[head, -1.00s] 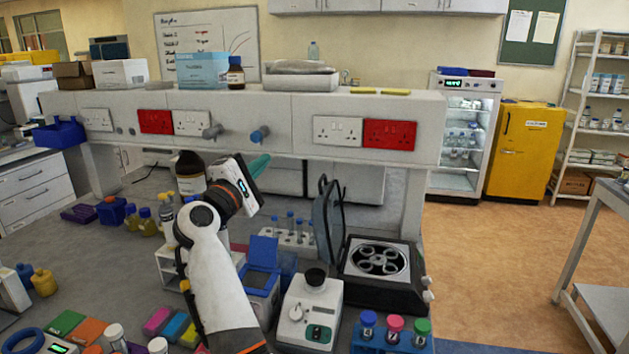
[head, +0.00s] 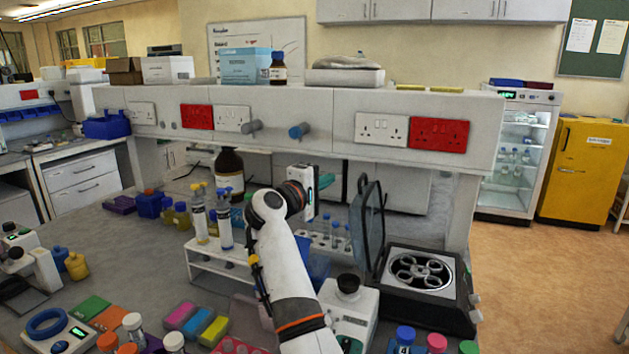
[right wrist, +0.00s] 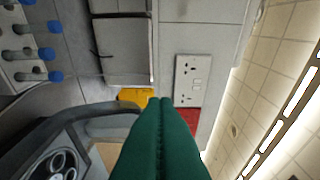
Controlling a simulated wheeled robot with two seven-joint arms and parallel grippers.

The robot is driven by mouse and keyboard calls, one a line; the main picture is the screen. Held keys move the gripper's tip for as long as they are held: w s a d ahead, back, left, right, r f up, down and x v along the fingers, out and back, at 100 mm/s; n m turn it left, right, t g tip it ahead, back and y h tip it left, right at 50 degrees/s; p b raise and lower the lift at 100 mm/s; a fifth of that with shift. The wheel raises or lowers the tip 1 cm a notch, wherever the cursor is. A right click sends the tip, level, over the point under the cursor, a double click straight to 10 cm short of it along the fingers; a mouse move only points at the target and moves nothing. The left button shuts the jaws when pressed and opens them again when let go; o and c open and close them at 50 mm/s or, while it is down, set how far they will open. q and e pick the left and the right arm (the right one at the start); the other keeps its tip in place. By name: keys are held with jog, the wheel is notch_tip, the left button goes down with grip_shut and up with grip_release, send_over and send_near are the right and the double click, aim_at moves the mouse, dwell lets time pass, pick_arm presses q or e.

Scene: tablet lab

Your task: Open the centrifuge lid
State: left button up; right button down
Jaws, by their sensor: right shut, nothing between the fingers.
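The centrifuge (head: 436,312) is a dark box at the right of the bench. Its lid (head: 368,228) stands raised, nearly upright, at the box's left side. The round metal rotor (head: 420,271) is uncovered. My right gripper (head: 327,181) has green fingers, shut and empty, in the air to the left of the lid's upper edge and apart from it. In the right wrist view the shut green fingers (right wrist: 165,102) point past the dark lid (right wrist: 85,117), with part of the rotor (right wrist: 62,164) at the lower left. My left gripper is not in view.
A white device with a black knob (head: 348,305) stands left of the centrifuge. A rack of blue-capped tubes (head: 325,243) stands behind it. Colour-capped tubes (head: 405,337) are in front. A white rack with bottles (head: 215,262) and a brown bottle (head: 229,176) stand left of my arm.

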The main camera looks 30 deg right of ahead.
aim_at(366, 193)
jog(key=d+p, duration=0.1)
jog(key=s+d, duration=0.1)
jog(key=d, duration=0.1)
jog(key=s+d+p, duration=0.1)
jog(key=d, duration=0.1)
jog(key=shift+p, duration=0.35)
jog(key=m+b, duration=0.1)
jog(key=b, duration=0.1)
jog(key=s+d+b, duration=0.1)
jog(key=b, duration=0.1)
jog(key=s+d+m+b, duration=0.1)
jog(key=b, duration=0.1)
jog(key=shift+s+r+m+y, duration=0.15)
jog(key=shift+r+m+y, duration=0.1)
jog(key=shift+m+y, duration=0.05)
jog(key=shift+s+d+r, duration=0.15)
jog(key=shift+s+d, duration=0.05)
jog(key=shift+s+d+r, duration=0.2)
